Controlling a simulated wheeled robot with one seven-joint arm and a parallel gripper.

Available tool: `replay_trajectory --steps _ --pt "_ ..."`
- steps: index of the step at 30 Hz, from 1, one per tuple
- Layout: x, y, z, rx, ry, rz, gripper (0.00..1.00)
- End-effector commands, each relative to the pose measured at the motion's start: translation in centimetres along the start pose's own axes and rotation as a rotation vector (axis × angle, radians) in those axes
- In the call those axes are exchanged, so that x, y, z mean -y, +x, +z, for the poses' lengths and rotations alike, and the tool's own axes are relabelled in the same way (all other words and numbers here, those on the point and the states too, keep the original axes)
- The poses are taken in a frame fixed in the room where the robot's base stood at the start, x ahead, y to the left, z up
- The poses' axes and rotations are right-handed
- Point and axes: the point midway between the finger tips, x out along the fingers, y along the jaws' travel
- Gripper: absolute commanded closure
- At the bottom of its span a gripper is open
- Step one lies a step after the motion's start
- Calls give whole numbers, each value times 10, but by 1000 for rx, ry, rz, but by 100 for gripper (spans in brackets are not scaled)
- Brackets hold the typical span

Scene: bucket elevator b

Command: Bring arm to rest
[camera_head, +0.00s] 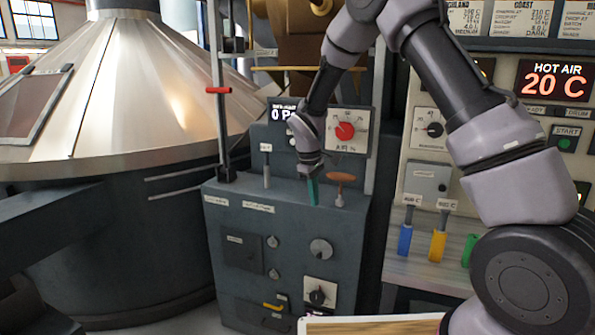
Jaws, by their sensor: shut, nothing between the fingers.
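My arm (475,110) is grey and black. It arches from the lower right up over the scene, and its far end comes down to the grey control cabinet (285,230). My gripper (311,172) is small here, pointing down just above the cabinet top. It is shut and empty. A green upright piece (313,191), apparently a lever handle, stands right below the fingertips; I cannot tell whether they touch. An orange-brown T-handle (341,179) stands close to its right, and a grey lever (266,168) stands to its left.
A large metal cone vessel (130,90) fills the left. A gauge with a red knob (345,131) is behind my gripper. A vertical post with a red handle (218,90) stands left.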

Motion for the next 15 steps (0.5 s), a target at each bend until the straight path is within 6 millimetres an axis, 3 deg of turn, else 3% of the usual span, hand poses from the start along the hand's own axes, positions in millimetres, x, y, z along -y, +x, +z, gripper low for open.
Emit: replay_trajectory --steps 1,6,15 --pt "-11 -28 13 -32 64 0 100" --pt "-31 -106 64 -123 290 -18 100" --pt "-32 -212 168 -292 668 -54 100"
